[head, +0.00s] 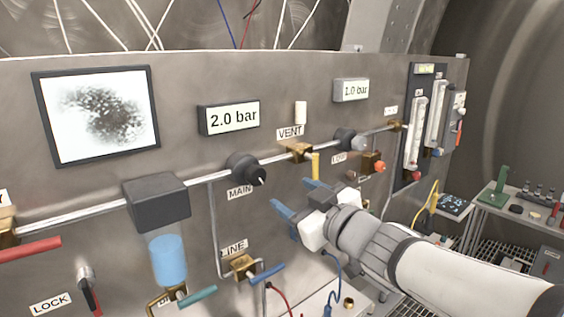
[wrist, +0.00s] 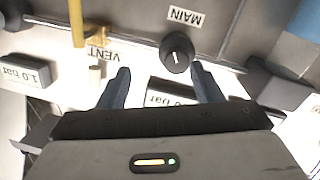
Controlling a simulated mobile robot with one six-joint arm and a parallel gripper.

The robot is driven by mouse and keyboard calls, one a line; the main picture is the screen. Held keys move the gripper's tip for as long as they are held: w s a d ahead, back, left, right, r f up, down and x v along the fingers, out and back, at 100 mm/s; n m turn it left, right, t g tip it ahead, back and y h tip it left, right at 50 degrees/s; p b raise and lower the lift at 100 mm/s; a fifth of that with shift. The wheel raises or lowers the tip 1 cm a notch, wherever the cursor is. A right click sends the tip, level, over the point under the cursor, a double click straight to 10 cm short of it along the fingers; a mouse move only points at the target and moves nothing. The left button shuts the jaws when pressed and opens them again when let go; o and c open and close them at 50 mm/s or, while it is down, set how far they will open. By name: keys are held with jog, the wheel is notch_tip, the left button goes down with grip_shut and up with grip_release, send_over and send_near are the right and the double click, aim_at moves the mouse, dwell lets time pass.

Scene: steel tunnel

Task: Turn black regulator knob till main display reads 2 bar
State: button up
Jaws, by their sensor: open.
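The black regulator knob (head: 248,170) sits on the pipe above the MAIN label (head: 240,192). It also shows in the wrist view (wrist: 175,55) with a white mark on its face. The main display (head: 230,117) reads 2.0 bar. In the wrist view the display (wrist: 170,98) is upside down and partly hidden by my gripper. My gripper (head: 291,192) is open and empty, its blue fingers to the right of and below the knob in the head view. In the wrist view (wrist: 160,70) the knob lies beyond the fingertips, nearer the right finger, with no contact visible.
A second display (head: 351,90) reads 1.0 bar above another dark knob (head: 345,138). The VENT valve (head: 298,150) with a yellow handle is close above my fingers. The LINE valve (head: 242,266) is lower left. A grey box (head: 157,203) sits left of the knob.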

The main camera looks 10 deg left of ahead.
aim_at(258, 177)
jog(key=shift+n+g+y, duration=0.5)
jog(key=shift+n+y, duration=0.2)
jog(key=shift+y, duration=0.1)
jog(key=w+a, duration=0.1)
jog(key=a, duration=0.1)
jog(key=w+a+r, duration=0.1)
jog(key=a, duration=0.2)
jog(key=w+a+p, duration=0.1)
jog(key=w+a, duration=0.1)
jog(key=a, duration=0.1)
jog(key=shift+r, duration=0.15)
jog(key=shift+s, duration=0.1)
jog(key=shift+d, duration=0.1)
jog(key=c, duration=1)
jog(key=shift+m, duration=0.5)
jog(key=o, duration=1)
